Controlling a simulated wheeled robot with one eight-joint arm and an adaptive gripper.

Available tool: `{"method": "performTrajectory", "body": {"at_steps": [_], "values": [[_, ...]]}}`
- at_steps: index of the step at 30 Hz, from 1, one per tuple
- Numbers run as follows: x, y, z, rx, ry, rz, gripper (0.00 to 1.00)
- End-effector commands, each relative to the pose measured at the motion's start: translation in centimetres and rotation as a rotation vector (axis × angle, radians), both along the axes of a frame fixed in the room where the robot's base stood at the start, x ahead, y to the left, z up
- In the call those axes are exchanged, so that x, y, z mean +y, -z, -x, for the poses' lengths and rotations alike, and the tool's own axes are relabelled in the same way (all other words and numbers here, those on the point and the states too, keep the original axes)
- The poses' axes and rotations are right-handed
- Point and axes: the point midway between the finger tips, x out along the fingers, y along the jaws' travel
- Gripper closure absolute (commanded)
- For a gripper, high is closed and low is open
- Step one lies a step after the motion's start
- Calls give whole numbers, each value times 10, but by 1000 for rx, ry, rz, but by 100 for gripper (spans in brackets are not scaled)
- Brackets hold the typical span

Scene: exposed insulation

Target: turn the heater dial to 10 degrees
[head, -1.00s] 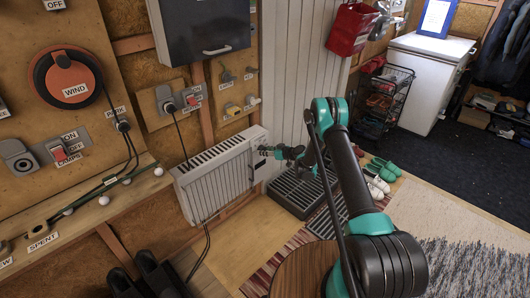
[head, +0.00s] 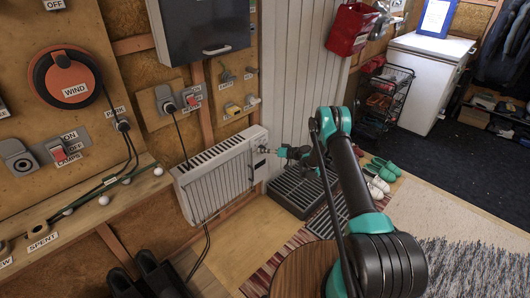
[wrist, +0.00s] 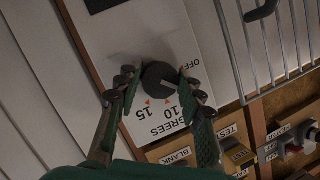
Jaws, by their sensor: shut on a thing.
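The white heater (head: 215,178) stands against the wall in the head view, with its control panel at the right end. In the wrist view its dark round dial (wrist: 160,80) sits on a white panel (wrist: 150,30) marked OFF, 10, 15 and DEGREES, with small red marks beside the dial. My gripper (wrist: 158,84) has one finger on each side of the dial and is shut on it. The fingers hide part of the scale. I cannot tell which mark the dial points to. In the head view my gripper (head: 280,151) is at the heater's right end.
A dark grated tray (head: 297,190) lies on the floor right of the heater. A power cord (head: 206,240) hangs below it. Labelled drawers or slots (wrist: 190,150) and a wire grille (wrist: 265,45) show in the wrist view.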

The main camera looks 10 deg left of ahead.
Motion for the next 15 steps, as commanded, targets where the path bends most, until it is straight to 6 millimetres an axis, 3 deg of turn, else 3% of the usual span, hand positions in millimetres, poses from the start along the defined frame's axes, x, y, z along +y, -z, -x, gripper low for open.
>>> {"method": "performTrajectory", "body": {"at_steps": [9, 10, 15], "values": [[-1, 1, 0, 1, 1, 1, 91], [-1, 1, 0, 1, 1, 1, 61], [-1, 0, 0, 1, 0, 0, 41]]}}
